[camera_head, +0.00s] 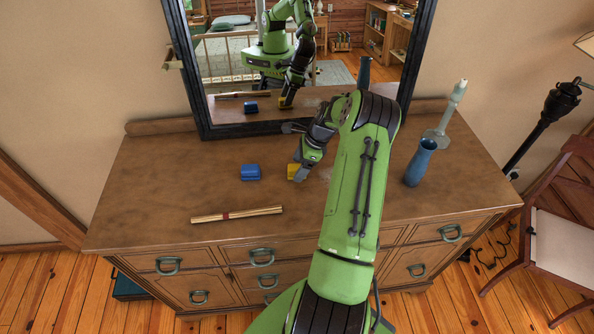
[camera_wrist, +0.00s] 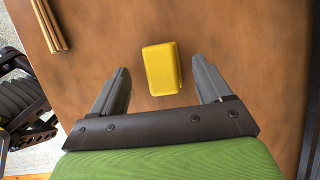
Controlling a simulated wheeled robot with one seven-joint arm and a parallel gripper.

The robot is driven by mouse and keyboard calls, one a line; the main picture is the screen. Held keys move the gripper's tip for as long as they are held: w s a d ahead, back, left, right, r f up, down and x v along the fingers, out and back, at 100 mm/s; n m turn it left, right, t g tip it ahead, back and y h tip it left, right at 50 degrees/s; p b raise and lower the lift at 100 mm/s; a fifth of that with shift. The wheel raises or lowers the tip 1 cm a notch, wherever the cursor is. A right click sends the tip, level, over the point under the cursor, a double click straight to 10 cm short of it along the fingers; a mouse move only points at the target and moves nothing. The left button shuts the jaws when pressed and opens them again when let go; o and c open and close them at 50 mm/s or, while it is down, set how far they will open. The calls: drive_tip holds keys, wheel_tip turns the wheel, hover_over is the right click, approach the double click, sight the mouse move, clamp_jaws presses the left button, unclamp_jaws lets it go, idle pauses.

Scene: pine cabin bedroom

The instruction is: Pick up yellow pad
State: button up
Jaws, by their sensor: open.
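The yellow pad (camera_wrist: 162,69) is a small rounded block lying on the wooden dresser top. In the wrist view it sits between and a little beyond the two fingertips, with a gap on each side. In the head view the yellow pad (camera_head: 293,172) shows only in part, since my gripper (camera_head: 304,172) covers its right side. My gripper (camera_wrist: 164,80) is open and empty, with its fingers apart and pointing toward the pad. I cannot tell its exact height above the dresser.
On the dresser top (camera_head: 160,190), a blue block (camera_head: 250,172) lies left of the pad and a bundle of sticks (camera_head: 237,214) lies in front. A blue vase (camera_head: 420,163) and a glass candlestick (camera_head: 447,115) stand at the right. A mirror (camera_head: 222,60) rises behind.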

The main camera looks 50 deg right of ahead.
sight(297, 167)
drive_tip(key=shift+x, duration=1.05)
drive_tip(key=shift+r, duration=0.1)
drive_tip(key=shift+c, duration=1.2)
drive_tip(key=shift+w, duration=0.1)
drive_tip(key=c, duration=0.9)
wheel_tip(297, 167, up, 10)
